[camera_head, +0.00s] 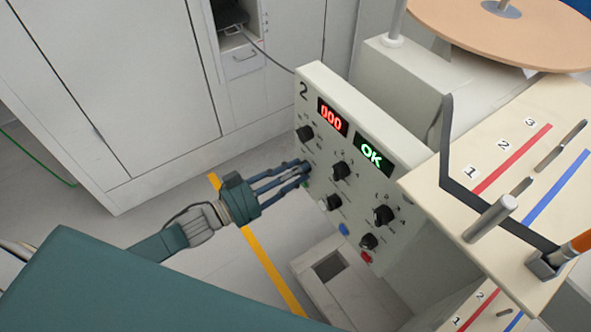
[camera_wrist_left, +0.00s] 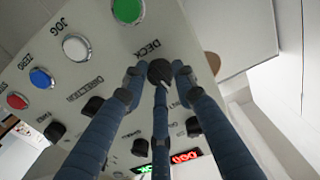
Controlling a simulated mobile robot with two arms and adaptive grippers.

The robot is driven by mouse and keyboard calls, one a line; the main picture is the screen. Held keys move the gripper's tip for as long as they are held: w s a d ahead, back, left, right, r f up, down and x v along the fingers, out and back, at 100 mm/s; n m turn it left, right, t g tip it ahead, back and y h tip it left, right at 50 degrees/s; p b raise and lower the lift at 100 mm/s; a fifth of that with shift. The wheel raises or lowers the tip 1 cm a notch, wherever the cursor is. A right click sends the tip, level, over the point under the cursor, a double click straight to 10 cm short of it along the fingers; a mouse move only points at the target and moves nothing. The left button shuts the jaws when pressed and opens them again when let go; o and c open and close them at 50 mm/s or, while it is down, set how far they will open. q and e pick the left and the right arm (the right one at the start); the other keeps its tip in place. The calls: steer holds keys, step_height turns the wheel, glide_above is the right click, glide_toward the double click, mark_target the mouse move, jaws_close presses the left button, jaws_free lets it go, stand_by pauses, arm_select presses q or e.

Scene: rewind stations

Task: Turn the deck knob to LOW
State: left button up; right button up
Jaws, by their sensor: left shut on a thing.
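The grey control panel (camera_head: 350,192) of station 2 stands in the middle of the head view. My left gripper (camera_head: 300,172) reaches it from the left, at its left edge. In the left wrist view the black deck knob (camera_wrist_left: 160,72) sits beside the printed word DECK. The three blue fingers of my left gripper (camera_wrist_left: 158,78) are closed around this knob. A pale pointer line shows on the knob, but the position labels near it are covered by the fingers or too small to read. In the head view the fingers hide the knob.
Other black knobs (camera_head: 341,170) sit close by on the panel. A red display (camera_head: 332,117) reads 000 and a green display (camera_head: 371,154) reads OK. A green button (camera_wrist_left: 128,9) is near the deck knob. A table with coloured stripes (camera_head: 470,236) stands right.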

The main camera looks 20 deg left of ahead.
arm_select(q)
steer(key=m, duration=0.5)
steer(key=shift+w+r+p, duration=0.1)
steer(key=shift+r+p, duration=0.15)
steer(key=shift+p, duration=0.05)
steer(key=shift+o, duration=0.3)
steer(key=shift+m, duration=2.2)
steer(key=shift+r, duration=0.1)
steer(key=o, duration=1.1)
steer(key=shift+f, duration=0.25)
steer(key=v, duration=1.2)
steer(key=shift+a, duration=0.1)
